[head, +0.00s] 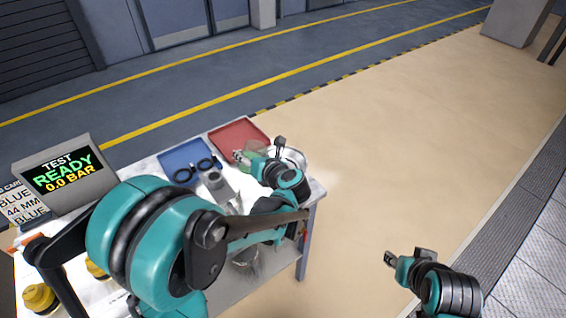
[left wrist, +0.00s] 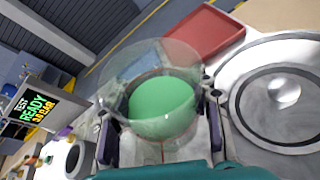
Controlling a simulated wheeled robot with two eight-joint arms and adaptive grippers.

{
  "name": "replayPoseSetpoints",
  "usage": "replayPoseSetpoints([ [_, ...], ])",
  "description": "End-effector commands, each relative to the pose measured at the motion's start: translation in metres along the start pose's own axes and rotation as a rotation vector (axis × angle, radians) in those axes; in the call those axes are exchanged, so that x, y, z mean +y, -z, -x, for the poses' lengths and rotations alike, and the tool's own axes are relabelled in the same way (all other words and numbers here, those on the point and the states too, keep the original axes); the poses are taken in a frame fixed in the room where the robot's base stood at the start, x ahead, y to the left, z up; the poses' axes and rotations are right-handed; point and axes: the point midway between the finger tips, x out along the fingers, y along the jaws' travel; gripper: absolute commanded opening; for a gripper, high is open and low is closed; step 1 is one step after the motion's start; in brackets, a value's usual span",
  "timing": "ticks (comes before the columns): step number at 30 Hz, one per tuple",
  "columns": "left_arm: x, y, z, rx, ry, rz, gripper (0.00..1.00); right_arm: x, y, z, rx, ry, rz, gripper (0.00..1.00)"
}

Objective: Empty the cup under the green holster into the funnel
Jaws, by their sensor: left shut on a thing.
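My left gripper (head: 246,160) is shut on a clear cup (head: 256,150) above the far right part of the table. In the left wrist view the cup (left wrist: 162,100) holds bright green liquid, with a finger on each side of it. A wide grey round metal dish or funnel (left wrist: 284,92) lies just right of the cup there. In the head view it shows partly behind my wrist (head: 293,157). I cannot tell whether it is the funnel. No green holster is discernible. My right gripper (head: 393,259) is off the table at lower right, small and unclear.
A blue tray (head: 172,158) with black rings and a red tray (head: 240,133) lie at the back of the table. A test display (head: 60,175) reads READY 0.0 BAR. Yellow parts (head: 40,298) stand front left. A grey fixture (head: 215,180) stands mid-table. Floor right is clear.

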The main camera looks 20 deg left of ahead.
Motion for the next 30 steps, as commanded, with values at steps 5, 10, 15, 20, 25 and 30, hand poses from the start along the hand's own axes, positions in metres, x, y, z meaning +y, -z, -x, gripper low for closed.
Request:
replayPoseSetpoints([
  [5, -0.0012, -0.0021, 0.0008, -0.001, -0.009, -0.022, 0.09, 0.0, 0.0004, 0.0006, 0.0, 0.0, 0.0, 0.4],
  [10, -0.0019, -0.0036, 0.0016, -0.001, -0.018, -0.044, 0.09, 0.0, 0.0006, 0.0008, 0.0, 0.0, 0.0, 0.4],
  [15, -0.003, -0.0053, 0.0023, -0.001, -0.026, -0.065, 0.09, 0.0, 0.0008, 0.0011, 0.0, 0.0, 0.0, 0.4],
  [20, -0.004, -0.0067, 0.003, -0.001, -0.035, -0.085, 0.09, 0.0, 0.001, 0.0014, 0.0, 0.0, 0.0, 0.4],
  [25, -0.005, -0.0083, 0.0036, 0.0, -0.044, -0.106, 0.09, 0.0, 0.0012, 0.0017, 0.0, 0.0, 0.0, 0.4],
  [30, -0.006, -0.0102, 0.0043, -0.001, -0.052, -0.128, 0.09, 0.0, 0.0015, 0.0021, 0.0, 0.0, 0.0, 0.4],
])
